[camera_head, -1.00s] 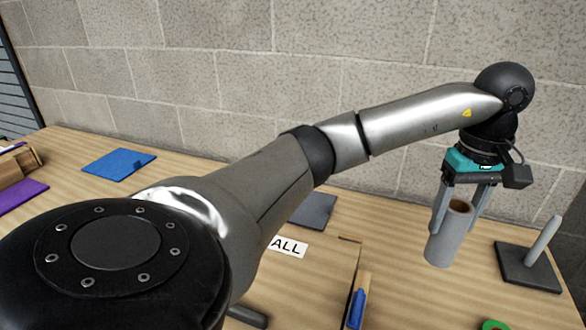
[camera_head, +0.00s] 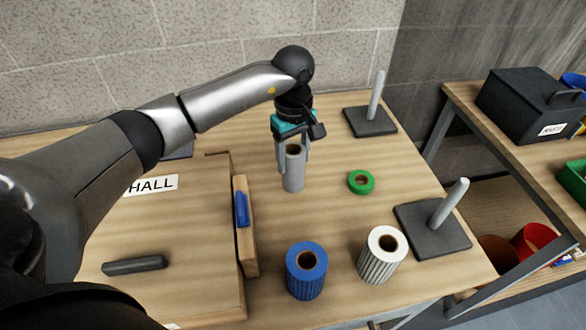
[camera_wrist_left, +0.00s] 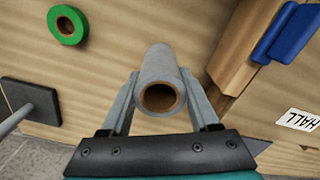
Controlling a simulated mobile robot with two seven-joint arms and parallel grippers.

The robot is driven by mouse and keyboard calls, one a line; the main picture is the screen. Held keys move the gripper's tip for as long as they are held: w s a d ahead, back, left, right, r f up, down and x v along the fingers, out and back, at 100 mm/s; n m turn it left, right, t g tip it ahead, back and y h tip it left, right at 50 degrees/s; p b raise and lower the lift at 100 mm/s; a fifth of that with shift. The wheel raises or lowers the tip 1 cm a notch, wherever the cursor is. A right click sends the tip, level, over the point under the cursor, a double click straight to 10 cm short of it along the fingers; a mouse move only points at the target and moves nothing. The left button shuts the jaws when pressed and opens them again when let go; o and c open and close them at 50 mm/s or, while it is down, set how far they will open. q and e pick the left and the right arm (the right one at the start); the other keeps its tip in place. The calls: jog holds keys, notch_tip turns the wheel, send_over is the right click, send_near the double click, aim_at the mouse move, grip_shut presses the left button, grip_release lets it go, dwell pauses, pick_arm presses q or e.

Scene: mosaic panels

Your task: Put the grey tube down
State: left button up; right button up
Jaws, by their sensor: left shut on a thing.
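The grey tube (camera_head: 293,178) is upright, with a brown inner core showing at its open top. My left gripper (camera_head: 292,164) is shut on it, one finger on each side. The tube's lower end is at or just above the wooden table; I cannot tell whether it touches. In the left wrist view I look down on the tube (camera_wrist_left: 160,66) between the two fingers (camera_wrist_left: 160,100). My right gripper is not in view.
A green roll (camera_head: 361,182) lies right of the tube. A blue roll (camera_head: 306,271) and a white striped roll (camera_head: 382,256) stand nearer. Dark bases with upright pegs (camera_head: 370,121) (camera_head: 433,229) are at the right. A wooden block with a blue part (camera_head: 242,209) is close left.

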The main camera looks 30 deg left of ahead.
pick_arm(q)
jog(key=shift+f, duration=2.2)
jog(key=shift+f, duration=0.1)
jog(key=shift+f, duration=0.15)
jog(key=o, duration=1.4)
jog(key=shift+r, duration=0.2)
notch_tip(320, 180, up, 12)
jog(key=shift+r+b, duration=0.1)
jog(key=shift+b, duration=0.2)
